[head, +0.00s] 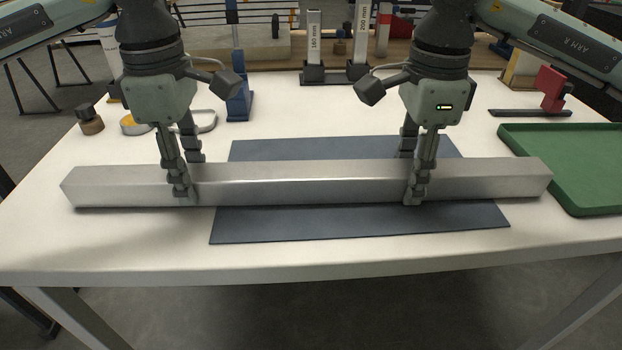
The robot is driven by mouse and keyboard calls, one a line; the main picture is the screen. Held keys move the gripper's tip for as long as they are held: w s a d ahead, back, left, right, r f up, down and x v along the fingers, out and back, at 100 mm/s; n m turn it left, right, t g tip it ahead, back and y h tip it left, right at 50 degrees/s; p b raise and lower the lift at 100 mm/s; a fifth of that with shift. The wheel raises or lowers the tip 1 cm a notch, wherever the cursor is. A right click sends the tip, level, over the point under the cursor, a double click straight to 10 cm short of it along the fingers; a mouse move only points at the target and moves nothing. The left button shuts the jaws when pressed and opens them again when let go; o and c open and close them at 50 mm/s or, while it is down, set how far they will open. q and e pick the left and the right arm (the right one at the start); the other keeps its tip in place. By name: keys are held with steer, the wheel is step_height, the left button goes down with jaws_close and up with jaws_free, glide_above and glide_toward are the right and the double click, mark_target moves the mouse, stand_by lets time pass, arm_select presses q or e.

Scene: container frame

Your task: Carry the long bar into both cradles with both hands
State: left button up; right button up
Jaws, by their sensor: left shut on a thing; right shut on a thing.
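The long bar (300,183) is a grey metal bar with a many-sided section. It lies across the picture, roughly level, over a dark mat. My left gripper (188,180) is shut on it left of its middle. My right gripper (412,180) is shut on it right of its middle. The near fingers show in front of the bar, and the far fingers are partly hidden behind it. I cannot tell whether the bar touches the mat or is just above it. Two upright posts (314,45) (361,40) with size labels stand at the back; I cannot tell whether they are the cradles.
The dark mat (360,222) lies on the white table (120,240). A green tray (580,180) is at the right, close to the bar's right end. A red clamp (552,90), a blue stand (238,95) and a small dark knob (90,118) stand further back.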

arm_select(q)
jaws_close()
arm_select(e)
jaws_close()
arm_select(q)
steer(key=shift+w+r, duration=0.1)
steer(key=shift+r, duration=0.1)
arm_select(e)
steer(key=shift+w+r, duration=0.1)
steer(key=shift+r, duration=0.15)
